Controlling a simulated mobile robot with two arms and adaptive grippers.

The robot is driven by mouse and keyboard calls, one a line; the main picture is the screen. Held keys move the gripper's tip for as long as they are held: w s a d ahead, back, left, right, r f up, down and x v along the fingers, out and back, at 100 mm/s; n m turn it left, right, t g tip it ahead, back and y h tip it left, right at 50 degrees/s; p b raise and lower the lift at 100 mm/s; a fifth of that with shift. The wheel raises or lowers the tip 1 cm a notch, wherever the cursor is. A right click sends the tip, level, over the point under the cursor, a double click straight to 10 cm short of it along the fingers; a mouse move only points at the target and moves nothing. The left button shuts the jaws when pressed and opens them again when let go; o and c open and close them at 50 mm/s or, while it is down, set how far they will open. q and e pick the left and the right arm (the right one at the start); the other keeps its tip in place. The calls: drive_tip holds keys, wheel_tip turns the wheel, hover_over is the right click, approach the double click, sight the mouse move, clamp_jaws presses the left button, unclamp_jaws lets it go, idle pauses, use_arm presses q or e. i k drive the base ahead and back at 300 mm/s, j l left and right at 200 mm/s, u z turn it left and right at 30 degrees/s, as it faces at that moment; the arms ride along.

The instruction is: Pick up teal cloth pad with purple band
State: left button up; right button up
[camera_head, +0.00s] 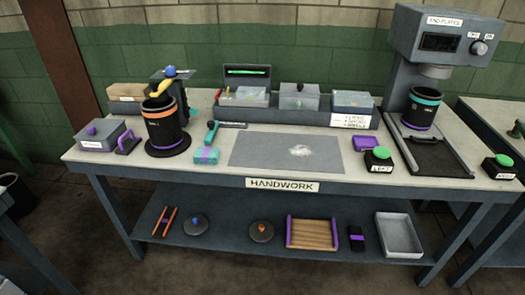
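The teal cloth pad with a purple band (207,155) lies on the left half of the workbench top. It sits just left of a grey mat (285,152) and to the right of a black cylinder on a round base. A teal-handled tool (212,132) lies right behind the pad; I cannot tell whether they touch. Neither of my grippers shows in the head view.
The black cylinder (163,125) and a grey box (103,135) stand left. Small bins (298,97) line the back. A press machine (440,45) stands right, near a green-topped button (378,158). The bench's front edge (213,178) is close to the pad.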

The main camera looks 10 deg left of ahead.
sight(206, 155)
drive_tip(key=i+j+z, duration=0.25)
drive_tip(key=j, duration=0.3)
drive_tip(key=j+z, duration=0.2)
drive_tip(key=j, duration=0.4)
drive_tip(key=i+j+z, duration=0.1)
drive_tip(key=j+z, duration=0.15)
drive_tip(key=j, duration=0.35)
